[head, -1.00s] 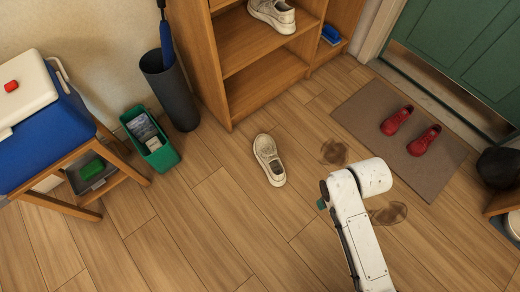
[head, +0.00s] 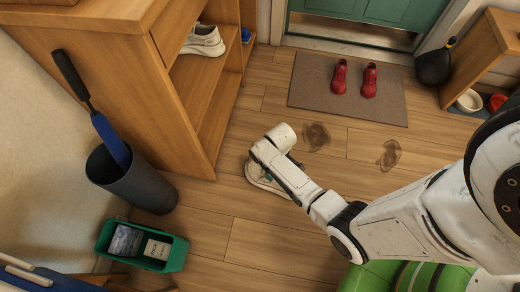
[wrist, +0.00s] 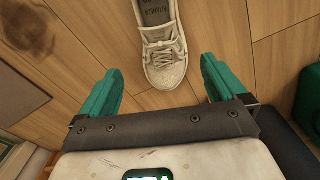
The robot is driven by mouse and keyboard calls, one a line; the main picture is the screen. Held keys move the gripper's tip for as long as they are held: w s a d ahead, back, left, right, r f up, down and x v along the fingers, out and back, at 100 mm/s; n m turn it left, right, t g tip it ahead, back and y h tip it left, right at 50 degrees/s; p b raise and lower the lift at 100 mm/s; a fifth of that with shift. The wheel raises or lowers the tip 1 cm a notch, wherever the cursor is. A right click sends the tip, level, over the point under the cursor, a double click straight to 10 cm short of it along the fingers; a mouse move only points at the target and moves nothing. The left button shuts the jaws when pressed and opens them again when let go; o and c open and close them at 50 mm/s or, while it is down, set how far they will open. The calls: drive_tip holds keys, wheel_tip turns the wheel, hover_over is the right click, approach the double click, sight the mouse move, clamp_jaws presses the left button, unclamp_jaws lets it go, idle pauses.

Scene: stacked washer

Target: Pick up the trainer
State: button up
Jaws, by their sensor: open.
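A cream lace-up trainer lies sole-down on the wooden floor; in the head view its edge (head: 256,178) shows beside my arm, which hides most of it. In the wrist view the trainer (wrist: 163,40) is at the top centre, toe towards me, its heel cut off by the frame. My gripper (wrist: 161,67) is open, its two green fingers spread on either side of the toe end, with nothing held. Its height above the floor is hard to tell. My arm hides the fingers in the head view.
A similar trainer (head: 204,41) sits on the wooden shelf unit (head: 190,110). Red shoes (head: 354,79) stand on the doormat (head: 305,92). Brown stains mark the floor. A dark umbrella bin (head: 135,185) and green box (head: 178,254) stand left.

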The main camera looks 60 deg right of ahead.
drive_tip(key=f+b, duration=0.2)
drive_tip(key=f, duration=0.1)
drive_tip(key=w+f+b, duration=0.1)
drive_tip(key=f+b, duration=0.2)
drive_tip(key=f, duration=0.1)
drive_tip(key=f+b, duration=0.2)
drive_tip(key=f, duration=0.1)
drive_tip(key=shift+w+f+b, duration=0.15)
drive_tip(key=shift+f+b, duration=0.2)
drive_tip(key=shift+f, duration=0.05)
drive_tip(key=shift+c, duration=0.2)
clamp_jaws()
idle(0.5)
